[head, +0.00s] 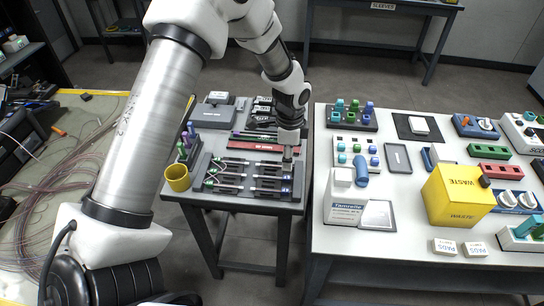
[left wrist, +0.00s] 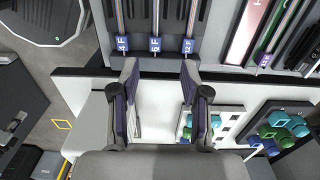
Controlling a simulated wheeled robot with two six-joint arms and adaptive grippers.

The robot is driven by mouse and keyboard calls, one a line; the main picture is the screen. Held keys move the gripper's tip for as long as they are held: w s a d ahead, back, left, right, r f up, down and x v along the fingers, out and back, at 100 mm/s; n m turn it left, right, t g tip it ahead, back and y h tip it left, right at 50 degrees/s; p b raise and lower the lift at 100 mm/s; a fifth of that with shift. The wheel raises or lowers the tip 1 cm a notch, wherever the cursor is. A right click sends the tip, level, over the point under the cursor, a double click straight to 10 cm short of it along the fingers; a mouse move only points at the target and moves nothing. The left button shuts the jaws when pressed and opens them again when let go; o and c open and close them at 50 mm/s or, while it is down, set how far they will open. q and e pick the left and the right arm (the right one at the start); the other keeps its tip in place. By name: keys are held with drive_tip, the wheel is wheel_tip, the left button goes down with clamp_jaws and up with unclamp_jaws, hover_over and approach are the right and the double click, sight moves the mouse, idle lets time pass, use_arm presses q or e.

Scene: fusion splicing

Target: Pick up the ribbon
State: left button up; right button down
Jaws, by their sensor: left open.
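Several ribbons lie in a dark rack (head: 211,186) on the left white table. In the left wrist view three multicoloured ribbons (left wrist: 156,15) run side by side in slots, each with a blue tag ending in F. A further tagged ribbon (left wrist: 278,28) lies to the right. My left gripper (head: 288,157) is above the right end of the rack. In the left wrist view its two fingers (left wrist: 159,67) are apart, pointing at the tagged ends, with nothing between them. I cannot tell the exact height gap. My right gripper is not in view.
A yellow cup (head: 177,178) stands left of the rack. A red bar (head: 256,145) lies behind it. The right table holds a white bottle (head: 345,199), a yellow waste box (head: 459,195) and coloured parts. A gap separates the two tables.

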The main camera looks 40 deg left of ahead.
sight(288, 177)
use_arm(q)
drive_tip(key=shift+s+d+f, duration=0.1)
drive_tip(key=shift+f, duration=0.35)
drive_tip(key=shift+s+d+f+p, duration=0.4)
drive_tip(key=shift+d+f, duration=0.15)
drive_tip(key=shift+f, duration=0.1)
drive_tip(key=f, duration=0.3)
drive_tip(key=w+a+f, duration=0.1)
drive_tip(key=f, duration=0.1)
drive_tip(key=shift+p, duration=0.35)
drive_tip(key=shift+s+d+r, duration=0.25)
drive_tip(key=shift+c, duration=1.3)
clamp_jaws()
